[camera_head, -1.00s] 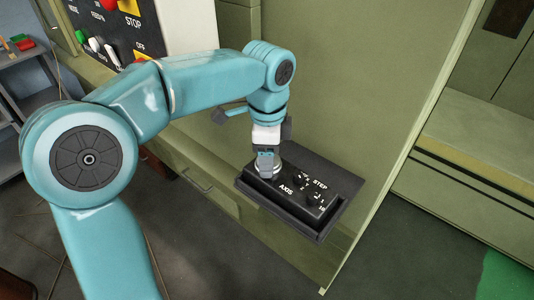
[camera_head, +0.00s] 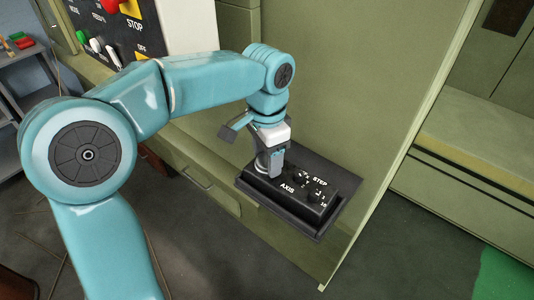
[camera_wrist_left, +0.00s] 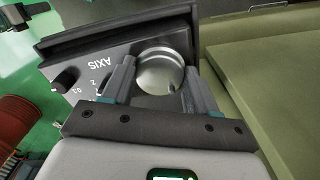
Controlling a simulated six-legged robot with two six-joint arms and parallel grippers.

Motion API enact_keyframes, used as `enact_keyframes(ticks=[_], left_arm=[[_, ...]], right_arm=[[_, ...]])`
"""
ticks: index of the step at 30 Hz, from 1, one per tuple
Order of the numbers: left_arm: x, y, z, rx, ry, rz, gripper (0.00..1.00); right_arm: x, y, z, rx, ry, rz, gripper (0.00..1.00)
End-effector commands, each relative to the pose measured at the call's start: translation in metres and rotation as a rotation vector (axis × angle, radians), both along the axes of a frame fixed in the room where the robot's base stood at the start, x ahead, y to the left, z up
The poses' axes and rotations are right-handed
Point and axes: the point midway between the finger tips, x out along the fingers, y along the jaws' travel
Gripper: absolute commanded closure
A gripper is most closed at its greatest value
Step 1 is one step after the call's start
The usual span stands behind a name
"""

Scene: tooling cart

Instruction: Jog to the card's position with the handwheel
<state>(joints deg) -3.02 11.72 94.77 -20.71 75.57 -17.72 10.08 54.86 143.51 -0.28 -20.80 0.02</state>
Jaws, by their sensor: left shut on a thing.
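A black jog box (camera_head: 277,194) sits on a dark shelf on the machine's green side, with white AXIS and STEP lettering. The round silver handwheel (camera_wrist_left: 160,72) is at one end of its face, beside the AXIS marking. My left gripper (camera_head: 270,168) reaches down onto this wheel. In the left wrist view its two fingers lie on opposite sides of the wheel, shut on it. In the head view the gripper hides most of the wheel. A small black selector knob (camera_wrist_left: 65,78) shows near the axis letters. I see no card, and my right gripper is out of view.
A control panel (camera_head: 112,35) with a red STOP button and several switches is at upper left. The machine's flat green wall (camera_head: 340,90) stands close behind the box. Grey shelves (camera_head: 40,75) are at far left. The floor in front is open.

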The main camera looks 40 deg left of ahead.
Motion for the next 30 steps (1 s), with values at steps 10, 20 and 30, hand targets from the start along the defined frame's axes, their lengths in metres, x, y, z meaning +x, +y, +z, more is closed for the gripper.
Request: enact_keyframes(ticks=[10,20,30], left_arm=[[0.0,0.0,0.001,-0.001,-0.003,0.014,0.72],[0.0,0.0,0.001,-0.001,-0.002,0.013,0.16],[0.001,0.0,0.018,0.0,-0.004,0.013,0.16]], right_arm=[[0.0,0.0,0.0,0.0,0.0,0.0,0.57],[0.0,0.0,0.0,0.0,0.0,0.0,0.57],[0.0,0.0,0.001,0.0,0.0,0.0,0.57]])
